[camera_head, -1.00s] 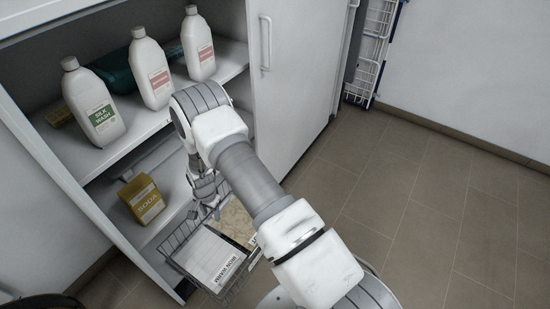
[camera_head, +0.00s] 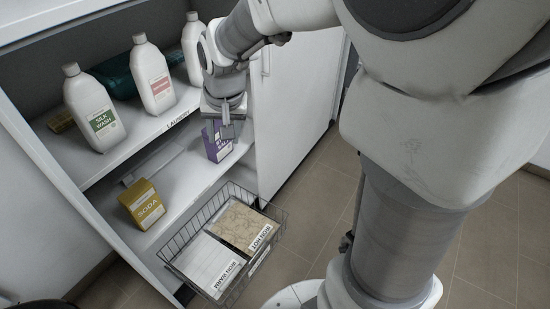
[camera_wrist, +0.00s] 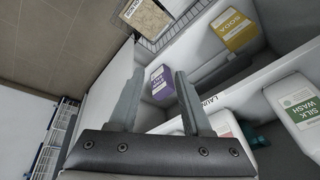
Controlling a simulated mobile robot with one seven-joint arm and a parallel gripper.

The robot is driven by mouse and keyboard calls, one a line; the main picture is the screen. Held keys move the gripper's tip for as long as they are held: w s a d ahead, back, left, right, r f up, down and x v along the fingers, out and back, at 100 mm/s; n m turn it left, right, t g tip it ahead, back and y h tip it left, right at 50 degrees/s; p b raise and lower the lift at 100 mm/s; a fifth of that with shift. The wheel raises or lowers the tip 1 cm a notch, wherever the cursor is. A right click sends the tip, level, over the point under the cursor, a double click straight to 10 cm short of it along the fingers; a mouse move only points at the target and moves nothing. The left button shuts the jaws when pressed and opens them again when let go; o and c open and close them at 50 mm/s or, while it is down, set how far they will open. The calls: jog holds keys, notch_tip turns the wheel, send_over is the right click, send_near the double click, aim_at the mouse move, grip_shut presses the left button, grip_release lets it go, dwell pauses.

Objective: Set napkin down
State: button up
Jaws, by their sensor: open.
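No thing in view can be told as the napkin for certain. A wire basket (camera_head: 169,262) juts out below the lower shelf. Inside lie a folded white striped item (camera_head: 205,262) at the left and a tan patterned folded item (camera_head: 240,224) at the right, each with a lettered label. The tan item also shows at the top of the wrist view (camera_wrist: 148,16).
White bottles, including a green-labelled one (camera_head: 94,112), stand on the upper shelf (camera_head: 145,126). A yellow soda box (camera_head: 142,204) stands on the lower shelf. The cabinet door (camera_head: 285,110) is close at the right.

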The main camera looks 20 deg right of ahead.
jog(key=s+d+r+n+t, duration=0.1)
jog(key=s+r, duration=0.3)
jog(key=s, duration=0.5)
jog(key=s+d+r+n, duration=0.2)
jog(key=s+d+r, duration=0.1)
jog(key=s, duration=0.7)
jog(key=shift+r+n+t, duration=0.3)
jog(key=shift+r+t, duration=0.05)
jog(key=shift+t, duration=0.05)
jog(key=shift+d+r, duration=0.1)
notch_tip(320, 180, up, 21)
jog(key=p, duration=2.1)
jog(key=shift+r, duration=0.2)
